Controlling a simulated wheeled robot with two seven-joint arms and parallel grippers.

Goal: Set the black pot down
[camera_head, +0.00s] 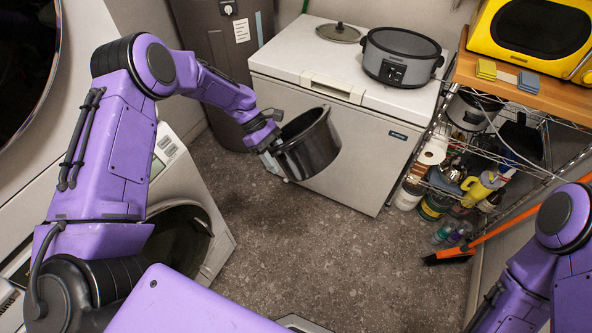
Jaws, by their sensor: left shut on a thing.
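The black pot (311,148) is glossy and dark. It hangs in the air in front of the white chest freezer, tilted. My left gripper (274,153) is shut on the pot at its left side; the fingertips are partly hidden against it. The pot's base is clear of the floor (290,240). My right arm shows at the lower right, but its gripper is out of the picture.
The white freezer (384,136) bears a grey slow cooker (402,70) and a lid (338,33); its top's left part is bare. A wire shelf (462,180) with bottles, an orange-handled broom (450,257) and a yellow microwave (535,35) stand right.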

